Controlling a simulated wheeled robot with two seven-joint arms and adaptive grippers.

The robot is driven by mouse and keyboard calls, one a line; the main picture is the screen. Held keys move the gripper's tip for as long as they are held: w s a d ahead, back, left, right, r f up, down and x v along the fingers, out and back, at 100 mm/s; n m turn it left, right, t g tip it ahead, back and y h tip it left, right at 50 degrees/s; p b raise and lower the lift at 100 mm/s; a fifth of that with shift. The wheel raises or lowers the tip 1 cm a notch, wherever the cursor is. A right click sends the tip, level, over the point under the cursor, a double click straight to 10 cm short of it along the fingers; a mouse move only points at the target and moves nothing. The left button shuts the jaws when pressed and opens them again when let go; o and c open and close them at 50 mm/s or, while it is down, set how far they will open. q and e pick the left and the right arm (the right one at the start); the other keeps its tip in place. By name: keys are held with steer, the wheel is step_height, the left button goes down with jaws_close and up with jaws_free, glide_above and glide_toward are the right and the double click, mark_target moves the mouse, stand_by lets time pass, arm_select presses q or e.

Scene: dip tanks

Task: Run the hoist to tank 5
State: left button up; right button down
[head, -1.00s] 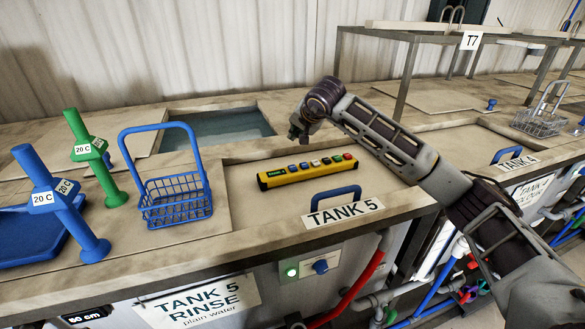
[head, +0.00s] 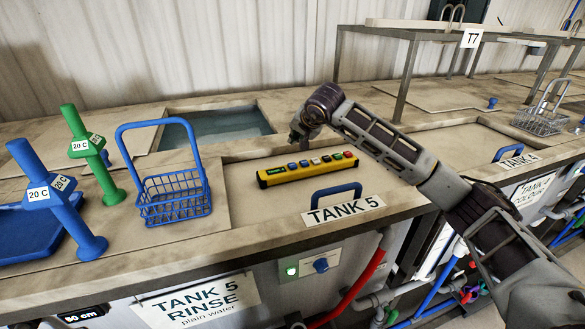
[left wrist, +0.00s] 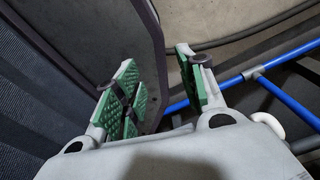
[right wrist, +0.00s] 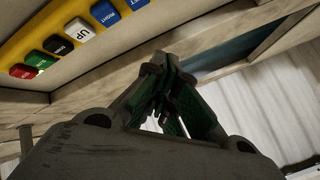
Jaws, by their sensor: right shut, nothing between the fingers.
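A yellow control box (head: 272,179) with a row of coloured buttons and a small green display lies on the worktop behind the TANK 5 label (head: 345,210). In the right wrist view, the box (right wrist: 40,27) shows red, green, black, white UP and blue RIGHT buttons. My right gripper (head: 295,139) is shut and empty, just above and behind the box, seemingly apart from it. Its closed fingers show in the right wrist view (right wrist: 163,65). My left gripper (left wrist: 160,85) is open and empty, outside the head view. I cannot make out the hoist.
An open water basin (head: 215,127) lies behind. A blue wire basket (head: 173,207), blue post (head: 66,214) and green post (head: 96,160) stand left. A blue handle (head: 336,192) rises before the box. A grey wire basket (head: 540,122) sits far right near TANK 4.

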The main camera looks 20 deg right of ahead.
mark_target(295, 164)
step_height(295, 164, down, 3)
steer(key=shift+r+b, duration=0.1)
steer(key=shift+b, duration=0.5)
steer(key=shift+f+b, duration=0.6)
steer(key=shift+f, duration=0.35)
steer(key=shift+f+b, duration=0.3)
steer(key=shift+f, duration=0.5)
arm_select(q)
steer(key=w+a+f, duration=0.1)
steer(key=a+f, duration=0.2)
steer(key=a, duration=0.1)
steer(key=shift+a+f+y, duration=0.3)
steer(key=shift+f, duration=0.05)
steer(key=shift+w, duration=0.25)
